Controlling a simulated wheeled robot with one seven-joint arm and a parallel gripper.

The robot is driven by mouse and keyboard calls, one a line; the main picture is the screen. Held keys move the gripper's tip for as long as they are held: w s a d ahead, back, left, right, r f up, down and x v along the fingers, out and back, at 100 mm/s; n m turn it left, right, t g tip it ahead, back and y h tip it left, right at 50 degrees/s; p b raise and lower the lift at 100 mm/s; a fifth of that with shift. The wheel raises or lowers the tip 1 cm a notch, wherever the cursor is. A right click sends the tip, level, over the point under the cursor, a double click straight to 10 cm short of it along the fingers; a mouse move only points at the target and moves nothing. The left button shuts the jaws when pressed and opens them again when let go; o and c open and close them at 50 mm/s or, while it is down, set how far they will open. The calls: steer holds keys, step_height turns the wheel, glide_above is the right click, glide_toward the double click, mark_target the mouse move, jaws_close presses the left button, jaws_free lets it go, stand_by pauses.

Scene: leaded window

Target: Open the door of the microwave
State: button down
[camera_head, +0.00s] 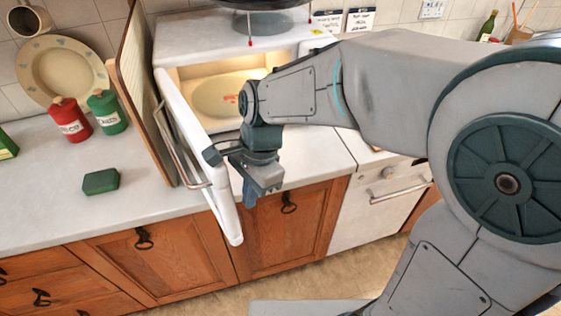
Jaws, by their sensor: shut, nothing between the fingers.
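The white microwave (185,55) stands on the counter against the tiled wall. Its door (188,122) is swung well open toward the front, and its free end reaches past the counter edge. The lit cavity with a round plate (222,97) shows behind it. The door has a metal bar handle (178,150) on its left, outer face. My gripper (250,200) is shut and empty, pointing down on the inner, right side of the door near its free end. It overlaps the door in the picture; I cannot tell whether they touch.
A wooden board (136,85) stands upright just left of the door. A red canister (70,120), a green canister (107,112) and a green sponge (101,181) are on the left counter. A dark pan (265,20) sits on the microwave. A white oven (375,200) is at right.

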steer(key=w+d+r, duration=0.3)
steer(key=d+r, duration=0.2)
steer(key=r, duration=0.5)
steer(key=s+d+f+n+t+h, duration=0.1)
steer(key=s+d+f+n+t, duration=0.1)
steer(key=d+n, duration=0.3)
steer(key=s+d+f+n+t+h, duration=0.1)
steer(key=s+d+f+n+t, duration=0.2)
steer(key=d, duration=0.8)
steer(key=shift+s+d+f+n, duration=0.3)
steer(key=shift+n, duration=0.7)
